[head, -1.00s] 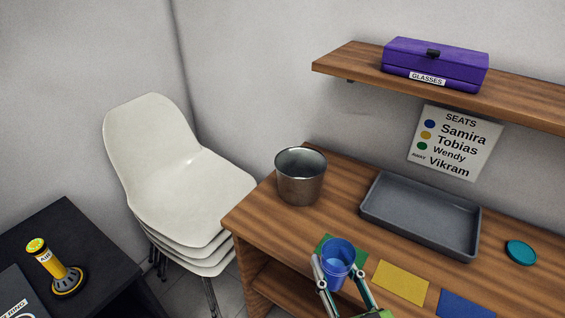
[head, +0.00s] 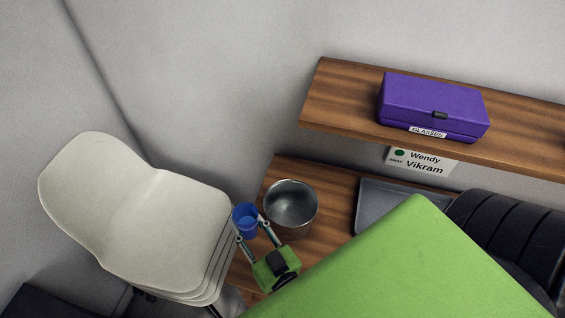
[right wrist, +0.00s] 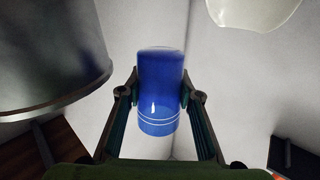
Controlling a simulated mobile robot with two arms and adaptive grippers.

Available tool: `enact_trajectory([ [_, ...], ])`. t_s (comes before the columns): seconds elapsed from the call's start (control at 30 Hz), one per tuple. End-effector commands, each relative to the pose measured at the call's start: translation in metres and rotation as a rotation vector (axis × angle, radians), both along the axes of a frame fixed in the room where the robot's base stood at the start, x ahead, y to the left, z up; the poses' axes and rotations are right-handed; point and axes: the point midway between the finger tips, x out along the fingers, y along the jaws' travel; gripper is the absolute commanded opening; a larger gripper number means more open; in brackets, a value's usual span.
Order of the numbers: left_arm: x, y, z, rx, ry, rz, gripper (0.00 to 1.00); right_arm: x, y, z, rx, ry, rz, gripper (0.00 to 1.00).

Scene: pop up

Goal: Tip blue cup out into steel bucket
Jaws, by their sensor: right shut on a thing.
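The blue cup (head: 246,221) is held by its sides in my right gripper (head: 251,236), just left of the steel bucket (head: 291,209) in the head view. The cup looks about upright, with its mouth up and something lighter blue inside. The bucket stands on the wooden desk with its mouth open upward; I see no contents in it. In the right wrist view the cup (right wrist: 160,90) sits between both fingers, and part of the bucket (right wrist: 45,55) shows at the left, apart from the cup. My left gripper is not in view.
A grey tray (head: 372,207) lies right of the bucket, partly hidden by my green arm. A wooden shelf (head: 340,100) with a purple glasses box (head: 432,104) overhangs the desk. Stacked white chairs (head: 140,215) stand close left of the cup. A seating sign (head: 422,162) is partly covered.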

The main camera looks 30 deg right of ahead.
Motion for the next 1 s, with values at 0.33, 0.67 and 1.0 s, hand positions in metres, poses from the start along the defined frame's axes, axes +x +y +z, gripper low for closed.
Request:
enact_trajectory([
  [0.33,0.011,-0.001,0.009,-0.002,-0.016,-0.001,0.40,0.001,-0.007,0.016,0.117,0.000,-0.003,0.09],
  [0.67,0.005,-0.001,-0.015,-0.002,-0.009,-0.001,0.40,0.001,-0.029,0.034,0.511,-0.002,-0.002,0.10],
  [1.0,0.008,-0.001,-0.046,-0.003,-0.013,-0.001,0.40,0.001,-0.040,0.034,0.792,-0.001,-0.004,0.10],
])
